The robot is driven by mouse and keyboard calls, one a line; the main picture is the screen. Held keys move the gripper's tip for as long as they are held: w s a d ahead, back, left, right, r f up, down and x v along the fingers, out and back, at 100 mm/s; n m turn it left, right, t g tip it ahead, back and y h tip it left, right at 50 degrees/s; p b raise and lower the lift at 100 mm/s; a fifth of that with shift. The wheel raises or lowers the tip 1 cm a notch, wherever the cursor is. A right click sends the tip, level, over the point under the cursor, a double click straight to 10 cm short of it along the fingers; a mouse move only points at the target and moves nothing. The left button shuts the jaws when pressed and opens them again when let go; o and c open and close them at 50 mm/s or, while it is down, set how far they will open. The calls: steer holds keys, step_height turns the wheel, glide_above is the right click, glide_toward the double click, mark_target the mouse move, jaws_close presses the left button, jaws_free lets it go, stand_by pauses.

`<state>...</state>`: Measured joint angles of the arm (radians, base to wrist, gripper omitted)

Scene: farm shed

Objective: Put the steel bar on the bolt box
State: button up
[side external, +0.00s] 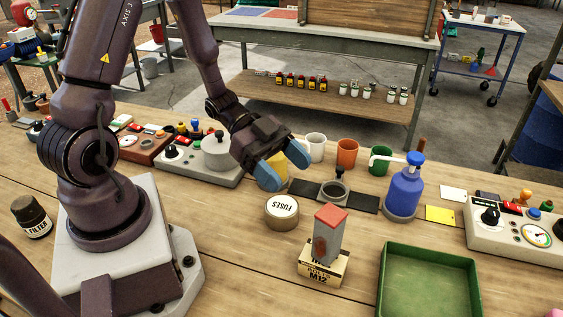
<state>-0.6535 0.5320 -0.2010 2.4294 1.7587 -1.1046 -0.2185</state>
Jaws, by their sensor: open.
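The steel bar (329,236), a grey upright block with a red top and a brown patch on its side, stands on the bolt box (325,272). The bolt box is a small cream carton marked M12, on the bench in front of my arm. The bar looks upright, and its base covers part of the box's top. My gripper (283,165) is open, with blue fingertips, behind and to the left of the bar and apart from it. I see nothing held between the fingers. A yellow cup is partly hidden behind them.
A round fuses tin (282,211) sits left of the bar. A green tray (428,284) lies to the right. A blue pump bottle (405,187) and white (315,148), orange (347,153) and green (379,162) cups stand behind. Bare bench lies left of the box.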

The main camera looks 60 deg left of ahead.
steer(key=w+a+r+n+t+y, duration=0.6)
steer(key=a+r+y, duration=0.4)
steer(key=r+y, duration=0.3)
steer(key=s+d+r+n+g, duration=0.2)
steer(key=s+d+n+g, duration=0.1)
steer(key=s, duration=0.4)
steer(key=s+d+r+n+g, duration=0.2)
steer(key=s+d+n, duration=0.2)
steer(key=s, duration=0.4)
steer(key=shift+s+n+g, duration=0.25)
steer(key=shift+n+g, duration=0.05)
steer(key=shift+g, duration=0.1)
